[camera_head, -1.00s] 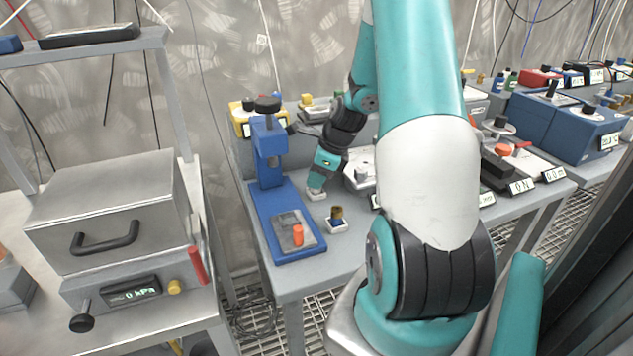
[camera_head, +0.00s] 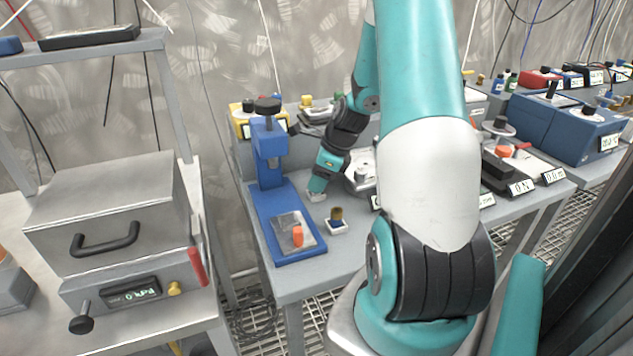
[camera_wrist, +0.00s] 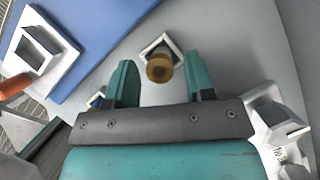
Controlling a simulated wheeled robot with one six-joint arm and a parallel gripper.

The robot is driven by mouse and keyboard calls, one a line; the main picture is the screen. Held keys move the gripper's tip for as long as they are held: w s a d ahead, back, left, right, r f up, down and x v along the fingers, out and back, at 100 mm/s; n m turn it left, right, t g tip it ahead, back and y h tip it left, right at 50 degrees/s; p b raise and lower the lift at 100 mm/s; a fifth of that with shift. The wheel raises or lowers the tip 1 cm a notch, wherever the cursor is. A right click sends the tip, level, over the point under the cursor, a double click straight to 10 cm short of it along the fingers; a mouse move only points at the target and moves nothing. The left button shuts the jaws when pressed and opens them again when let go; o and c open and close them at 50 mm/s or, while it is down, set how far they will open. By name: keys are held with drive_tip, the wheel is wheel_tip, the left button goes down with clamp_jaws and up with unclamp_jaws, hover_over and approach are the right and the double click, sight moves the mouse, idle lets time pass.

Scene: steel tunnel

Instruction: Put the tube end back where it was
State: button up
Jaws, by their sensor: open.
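A small brass-coloured cylinder with a dark top (camera_head: 337,214) stands in a square white holder (camera_head: 338,227) on the grey bench. I take it for the tube end, but its shape is too small to be sure. In the wrist view the brass piece (camera_wrist: 159,68) shows round, at the lower edge of its white holder (camera_wrist: 151,50), in the gap between my fingers. My gripper (camera_head: 316,189) is open and empty, low over the bench, just left of the piece. A second small white holder (camera_head: 315,197) lies under my fingertips, partly hidden.
A blue press (camera_head: 262,215) stands close on the left, with a metal plate and an orange cylinder (camera_head: 297,237) on its base. A pale instrument (camera_head: 360,172) is close on the right. Bare bench lies in front of the holder.

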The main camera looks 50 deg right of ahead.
drive_tip(key=p+v, duration=0.1)
drive_tip(key=v, duration=0.9)
drive_tip(key=shift+s+r, duration=0.2)
drive_tip(key=shift+r, duration=0.1)
